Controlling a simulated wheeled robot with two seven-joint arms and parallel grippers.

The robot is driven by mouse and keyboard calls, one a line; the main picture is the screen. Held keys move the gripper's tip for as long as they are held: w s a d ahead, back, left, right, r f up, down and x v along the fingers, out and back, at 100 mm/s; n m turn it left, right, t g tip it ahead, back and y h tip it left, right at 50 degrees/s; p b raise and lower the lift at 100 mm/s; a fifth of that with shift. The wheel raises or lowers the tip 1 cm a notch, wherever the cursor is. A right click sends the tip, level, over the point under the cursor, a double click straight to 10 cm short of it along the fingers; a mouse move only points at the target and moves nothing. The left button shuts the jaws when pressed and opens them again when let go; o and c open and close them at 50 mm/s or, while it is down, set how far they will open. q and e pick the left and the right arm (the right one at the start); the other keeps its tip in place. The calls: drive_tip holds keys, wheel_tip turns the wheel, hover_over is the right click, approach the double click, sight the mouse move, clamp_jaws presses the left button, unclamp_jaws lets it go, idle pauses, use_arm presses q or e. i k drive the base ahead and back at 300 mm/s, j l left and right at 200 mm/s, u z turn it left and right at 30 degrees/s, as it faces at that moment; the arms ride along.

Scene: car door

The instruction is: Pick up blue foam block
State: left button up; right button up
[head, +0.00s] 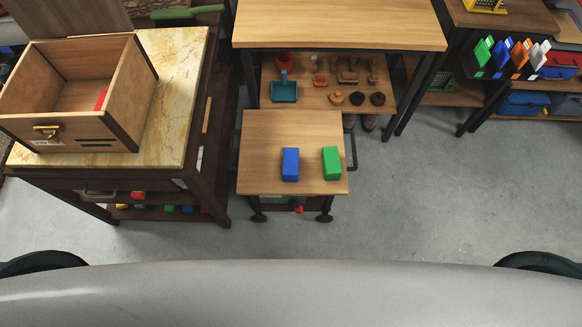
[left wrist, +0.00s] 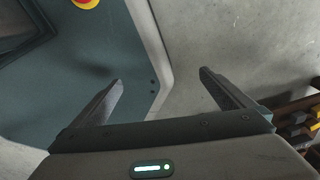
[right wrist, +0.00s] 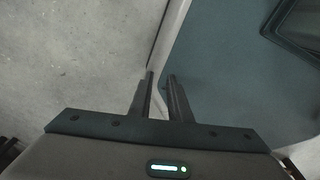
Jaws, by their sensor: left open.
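The blue foam block (head: 290,164) stands on the small wooden-topped cart (head: 262,140), to the left of a green block (head: 331,163) and apart from it. My left gripper (left wrist: 160,80) is open and empty above the floor and my own base. My right gripper (right wrist: 161,77) has its fingers close together with a narrow gap, nothing seen between them, and is away from the blocks.
A marble-topped table (head: 180,75) with an open wooden drawer box (head: 75,125) stands to the left. Behind the cart is a wooden workbench (head: 335,25) with tools on its lower shelf. Grey floor (head: 430,200) lies open to the right of the cart.

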sight(290, 169)
drive_tip(key=i+l, duration=0.1)
drive_tip(key=l, duration=0.35)
drive_tip(key=i+l, duration=0.15)
drive_tip(key=l, duration=0.25)
drive_tip(key=i+l, duration=0.1)
drive_tip(key=l, duration=0.35)
drive_tip(key=i+l, duration=0.1)
drive_tip(key=l, duration=0.35)
drive_tip(key=u, duration=1.75)
